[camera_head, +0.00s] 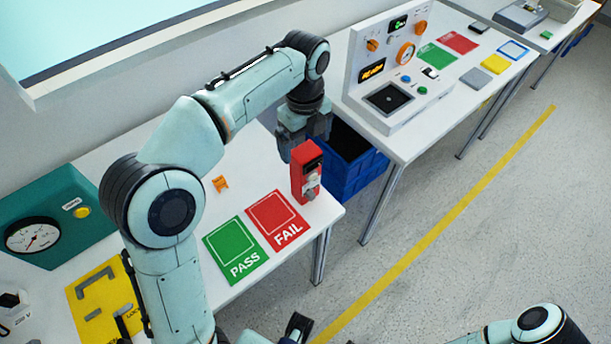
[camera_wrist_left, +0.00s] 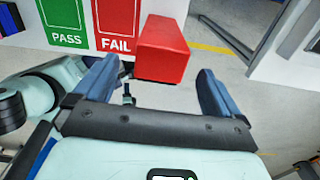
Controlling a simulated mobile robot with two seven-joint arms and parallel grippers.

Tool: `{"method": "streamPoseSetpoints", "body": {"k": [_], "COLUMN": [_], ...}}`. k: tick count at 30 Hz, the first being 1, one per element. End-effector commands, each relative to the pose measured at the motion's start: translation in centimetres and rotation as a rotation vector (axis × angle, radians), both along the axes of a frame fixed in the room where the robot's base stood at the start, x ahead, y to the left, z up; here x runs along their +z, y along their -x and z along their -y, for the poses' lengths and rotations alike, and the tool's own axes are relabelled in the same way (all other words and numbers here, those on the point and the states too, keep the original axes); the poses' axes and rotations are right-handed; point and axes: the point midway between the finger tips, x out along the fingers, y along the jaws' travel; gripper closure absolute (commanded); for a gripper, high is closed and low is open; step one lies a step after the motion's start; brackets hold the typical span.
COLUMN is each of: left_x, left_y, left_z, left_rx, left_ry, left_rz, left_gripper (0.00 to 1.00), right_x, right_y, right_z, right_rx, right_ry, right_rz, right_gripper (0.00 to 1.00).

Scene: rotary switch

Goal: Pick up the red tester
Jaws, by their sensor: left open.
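The red tester (camera_head: 306,172) stands upright on the near white table, beside the right corner of the red FAIL card (camera_head: 277,218). It has a dark panel and a light grey knob on its front. My left gripper (camera_head: 303,135) is open and empty, just above and behind the tester in the head view. In the left wrist view the tester (camera_wrist_left: 162,50) shows as a plain red block ahead of the open gripper (camera_wrist_left: 158,85), between the lines of its two fingers.
A green PASS card (camera_head: 236,250) lies left of the FAIL card. A small orange piece (camera_head: 220,183), a teal gauge box (camera_head: 62,222) and a yellow plate (camera_head: 88,290) are further left. A blue crate (camera_head: 358,178) stands beyond the table edge, below a second table with a control panel (camera_head: 388,62).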

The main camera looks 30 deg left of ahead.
Motion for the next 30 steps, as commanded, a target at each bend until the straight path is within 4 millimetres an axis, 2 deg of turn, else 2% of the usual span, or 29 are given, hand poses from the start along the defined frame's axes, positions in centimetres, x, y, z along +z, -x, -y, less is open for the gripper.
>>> {"method": "streamPoseSetpoints", "body": {"k": [5, 12, 15, 23, 26, 30], "left_x": [-1.2, -4.8, -5.6, -5.8, -5.8, -5.8], "left_y": [0.0, 0.1, 0.1, 0.0, 0.0, 0.0], "left_z": [0.0, 0.2, 0.2, 0.2, 0.2, 0.2], "left_rx": [0.000, 0.000, 0.000, 0.000, 0.000, 0.000], "left_ry": [0.000, 0.000, 0.000, 0.000, 0.001, 0.000], "left_rz": [0.000, -0.001, 0.001, 0.001, 0.002, 0.001], "left_gripper": [0.02, 0.02, 0.02, 0.02, 0.31, 0.77], "right_x": [-0.3, -1.3, -1.5, -1.4, -1.4, -1.4], "right_y": [0.1, 0.3, 0.4, 0.4, 0.4, 0.4], "right_z": [0.0, 0.0, 0.0, 0.0, 0.0, 0.0], "right_rx": [0.000, 0.000, 0.000, 0.000, 0.000, 0.000], "right_ry": [0.000, 0.000, 0.000, 0.000, 0.000, 0.000], "right_rz": [-0.001, -0.004, -0.004, -0.004, -0.004, -0.004], "right_gripper": [0.55, 0.55, 0.55, 0.55, 0.55, 0.55]}}
